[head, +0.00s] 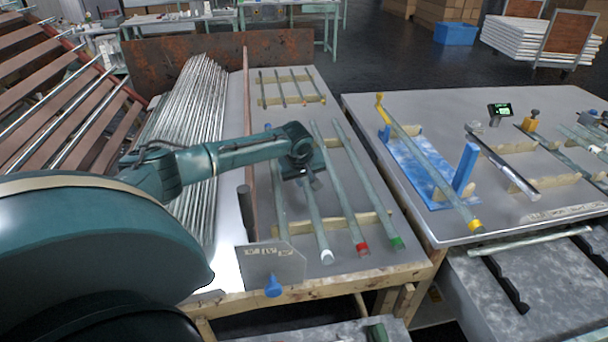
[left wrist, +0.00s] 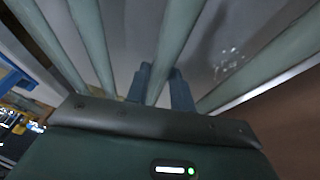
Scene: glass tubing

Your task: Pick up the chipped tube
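Several long glass tubes lie side by side on wooden rests on the left bench. In the head view their near ends carry a white cap (head: 327,257), a red cap (head: 362,249) and a green cap (head: 398,242); the leftmost tube (head: 280,205) shows a blue far end. No chip is clear on any tube. My left gripper (head: 312,181) is low over the white-capped tube (head: 313,208). In the left wrist view its two blue-grey fingers (left wrist: 161,88) stand on either side of one tube (left wrist: 176,45); whether they press on it is unclear. My right gripper is out of view.
Neighbouring tubes (left wrist: 92,40) lie close on both sides of the fingers. A wooden rest (head: 345,222) crosses under the tubes. A blue stand (head: 425,165) is on the right bench.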

